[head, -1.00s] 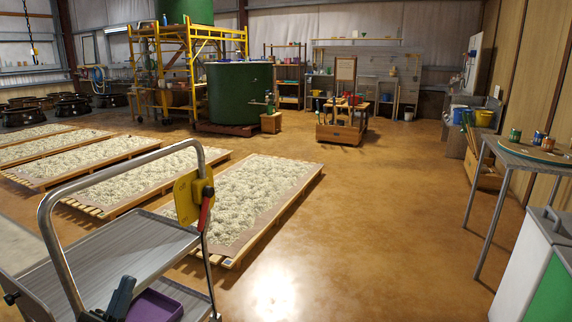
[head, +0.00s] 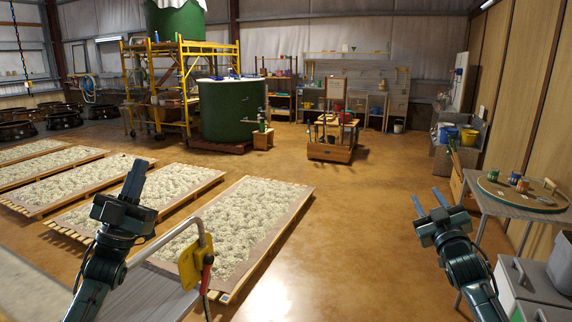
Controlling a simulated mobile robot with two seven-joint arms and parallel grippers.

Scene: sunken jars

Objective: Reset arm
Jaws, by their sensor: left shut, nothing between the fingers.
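My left gripper (head: 136,181) is raised at the left of the head view, pointing up. Its fingers are together with nothing between them. It appears in front of the pallets and beside the handle of a cart (head: 150,299). My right gripper (head: 427,194) is raised at the right, left of a round-topped table (head: 480,191). Its two fingers stand apart with nothing seen between them.
A yellow tag (head: 190,262) hangs on the cart handle. Pallets of pale material (head: 235,215) lie at left. Several cans (head: 522,185) stand on the round table, with a grey bin (head: 535,283) below. Open floor (head: 350,230) lies between my arms.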

